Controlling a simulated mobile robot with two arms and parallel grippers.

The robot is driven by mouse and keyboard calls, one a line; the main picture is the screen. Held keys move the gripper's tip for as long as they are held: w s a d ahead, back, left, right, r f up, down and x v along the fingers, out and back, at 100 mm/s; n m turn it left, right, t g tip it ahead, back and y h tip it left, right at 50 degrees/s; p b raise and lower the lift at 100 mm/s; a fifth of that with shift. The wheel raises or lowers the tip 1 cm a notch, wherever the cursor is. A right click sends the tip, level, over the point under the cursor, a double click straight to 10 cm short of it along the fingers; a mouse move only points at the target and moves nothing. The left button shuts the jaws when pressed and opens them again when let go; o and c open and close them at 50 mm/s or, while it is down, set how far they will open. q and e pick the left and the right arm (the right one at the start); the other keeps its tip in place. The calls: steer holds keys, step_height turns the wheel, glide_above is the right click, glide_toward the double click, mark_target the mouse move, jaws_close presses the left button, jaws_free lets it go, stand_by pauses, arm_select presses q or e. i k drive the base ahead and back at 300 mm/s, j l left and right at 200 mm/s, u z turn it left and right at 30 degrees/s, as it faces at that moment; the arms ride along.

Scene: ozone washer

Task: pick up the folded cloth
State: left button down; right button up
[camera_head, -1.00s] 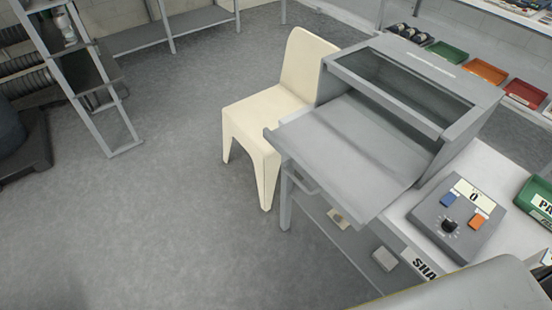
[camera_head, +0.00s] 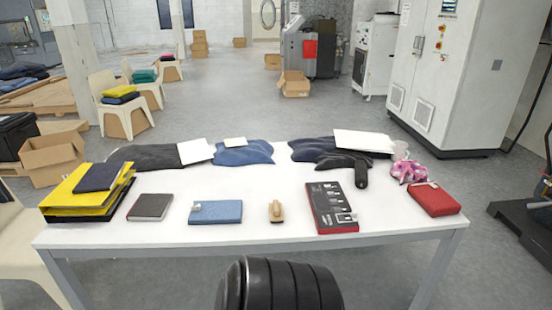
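Several flat folded cloth-like items lie on a white table (camera_head: 255,233) in the head view. A blue one (camera_head: 222,213) with a small pale tag lies near the front, left of centre. A red one (camera_head: 433,199) with a pale tag lies at the right end. A dark blue one (camera_head: 100,176) lies on a yellow stack (camera_head: 72,200) at the left end. I cannot tell which of them is the task's folded cloth. Neither of my grippers is in view.
A dark grey book-like item (camera_head: 150,207), a tan brush-like item (camera_head: 276,211), a red-and-black board (camera_head: 332,207) and a pink patterned cloth (camera_head: 408,171) share the table. Dark garments lie at the back. A black ribbed shape (camera_head: 280,285) fills the bottom middle.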

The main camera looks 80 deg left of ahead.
mark_target(225, 212)
steer(key=u, duration=3.2)
